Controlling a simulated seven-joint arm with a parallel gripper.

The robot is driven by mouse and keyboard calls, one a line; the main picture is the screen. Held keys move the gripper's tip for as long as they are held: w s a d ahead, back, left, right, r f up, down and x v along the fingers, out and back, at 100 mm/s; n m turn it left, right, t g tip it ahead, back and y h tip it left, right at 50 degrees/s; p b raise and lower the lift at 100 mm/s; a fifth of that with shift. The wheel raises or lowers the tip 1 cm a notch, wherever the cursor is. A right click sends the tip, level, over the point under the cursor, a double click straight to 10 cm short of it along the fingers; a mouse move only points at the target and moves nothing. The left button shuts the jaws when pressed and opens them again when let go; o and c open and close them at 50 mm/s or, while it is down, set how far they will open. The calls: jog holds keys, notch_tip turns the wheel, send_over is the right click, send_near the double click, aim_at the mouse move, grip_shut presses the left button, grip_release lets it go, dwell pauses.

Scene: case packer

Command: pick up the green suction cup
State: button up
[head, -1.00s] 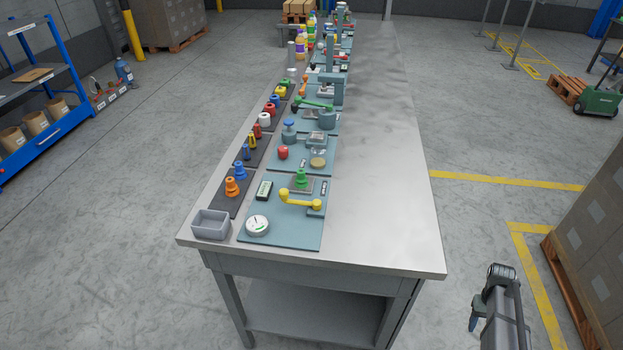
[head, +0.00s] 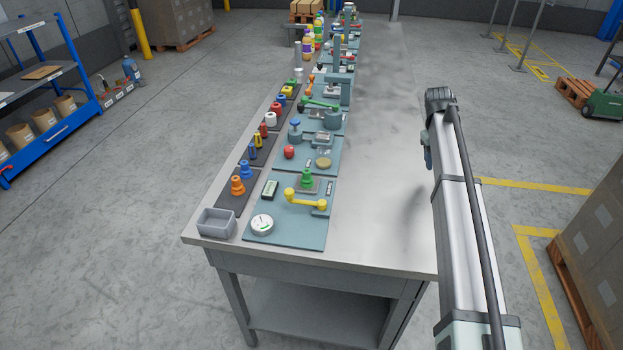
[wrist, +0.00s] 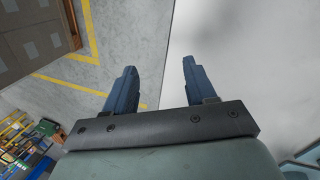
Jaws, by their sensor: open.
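The green suction cup (head: 306,180) stands on a small grey plate on the nearest teal board, just behind a yellow lever handle (head: 305,200). My gripper (head: 427,150) is beside the table's right edge in the head view, well to the right of the cup, and mostly hidden by my arm there. In the wrist view my gripper (wrist: 158,88) shows two blue fingers set wide apart with nothing between them. The cup is not in the wrist view.
An orange cup (head: 237,186) and a blue cup (head: 245,169) stand on a dark mat left of the board. A grey bin (head: 216,222) and a round white gauge (head: 262,225) are near the front edge. The right side of the table (head: 380,150) is bare.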

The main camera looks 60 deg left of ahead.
jog(key=s+a+r+n, duration=0.1)
jog(key=s+a+r, duration=0.1)
jog(key=s+a, duration=0.3)
jog(key=s+a+r+n+y, duration=0.1)
jog(key=s+a+r, duration=0.15)
jog(key=s, duration=0.45)
jog(key=s+a+r+n, duration=0.1)
jog(key=s+a+r, duration=0.1)
jog(key=s+a, duration=0.35)
notch_tip(320, 180, up, 6)
jog(key=f+n+g+y, duration=0.1)
jog(key=n+g, duration=0.1)
jog(key=n, duration=0.1)
send_over(307, 171)
jog(key=f, duration=0.7)
jog(key=shift+w+d+f, duration=0.1)
jog(key=shift+w+f, duration=0.1)
jog(key=shift+f, duration=0.2)
jog(key=shift+s+f, duration=0.2)
jog(key=shift+f, duration=2.4)
jog(key=shift+c, duration=0.5)
grip_shut()
jog(key=shift+r, duration=0.1)
